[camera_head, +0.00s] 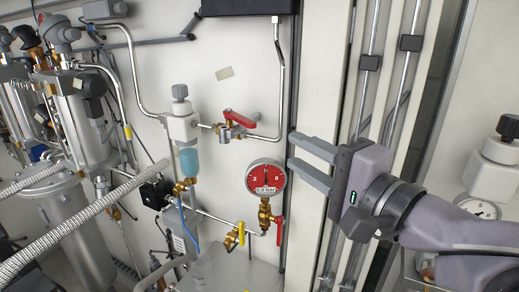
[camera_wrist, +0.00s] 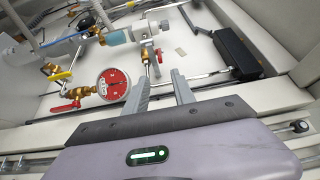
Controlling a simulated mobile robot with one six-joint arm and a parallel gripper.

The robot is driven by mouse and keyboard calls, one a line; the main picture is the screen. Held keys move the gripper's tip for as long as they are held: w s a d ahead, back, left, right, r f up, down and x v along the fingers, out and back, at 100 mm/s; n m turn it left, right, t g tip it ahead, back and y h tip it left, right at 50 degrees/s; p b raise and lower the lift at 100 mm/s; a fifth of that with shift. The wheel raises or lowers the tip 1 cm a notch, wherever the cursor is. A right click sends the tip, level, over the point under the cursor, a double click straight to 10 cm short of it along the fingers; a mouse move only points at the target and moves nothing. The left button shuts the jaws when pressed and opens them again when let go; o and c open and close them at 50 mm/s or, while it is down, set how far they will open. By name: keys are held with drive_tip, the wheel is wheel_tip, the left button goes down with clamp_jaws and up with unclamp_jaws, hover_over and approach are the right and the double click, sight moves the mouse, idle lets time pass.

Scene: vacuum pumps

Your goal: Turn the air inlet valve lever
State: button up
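A red lever (camera_head: 240,118) sits on a brass valve in the pipe right of the filter regulator, slanting slightly. It also shows in the wrist view (camera_wrist: 158,55), beyond the fingertips. A second red lever (camera_head: 279,230) hangs beside the brass fitting under the pressure gauge (camera_head: 265,178); it shows in the wrist view (camera_wrist: 65,107) too. I cannot tell by label which is the air inlet lever. My gripper (camera_head: 291,149) is open and empty, right of the upper lever and above right of the gauge, apart from both. Its fingers show in the wrist view (camera_wrist: 161,76).
A yellow lever (camera_head: 241,232) is low on the pipework. The filter regulator (camera_head: 182,125) with its blue bowl stands left of the upper valve. A black box (camera_head: 248,6) is above, and vertical metal pipes (camera_head: 366,70) run behind my gripper. Braided hoses (camera_head: 90,215) cross lower left.

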sight(239, 120)
drive_tip(key=shift+v, duration=1.05)
drive_tip(key=shift+w, duration=0.3)
drive_tip(key=c, duration=0.4)
drive_tip(key=w+n+g+y, duration=0.1)
drive_tip(key=w, duration=0.2)
drive_tip(key=w+d+n+g+y, duration=0.1)
drive_tip(key=w, duration=0.2)
drive_tip(key=w+n+y+b, duration=0.1)
drive_tip(key=w, duration=0.3)
drive_tip(key=shift+d+g+y, duration=0.3)
drive_tip(key=shift+g+y, duration=0.1)
clamp_jaws()
drive_tip(key=p+x, duration=0.2)
drive_tip(key=x, duration=0.7)
drive_tip(key=shift+s+a, duration=0.2)
drive_tip(key=shift+a, duration=0.3)
drive_tip(key=shift+r, duration=0.1)
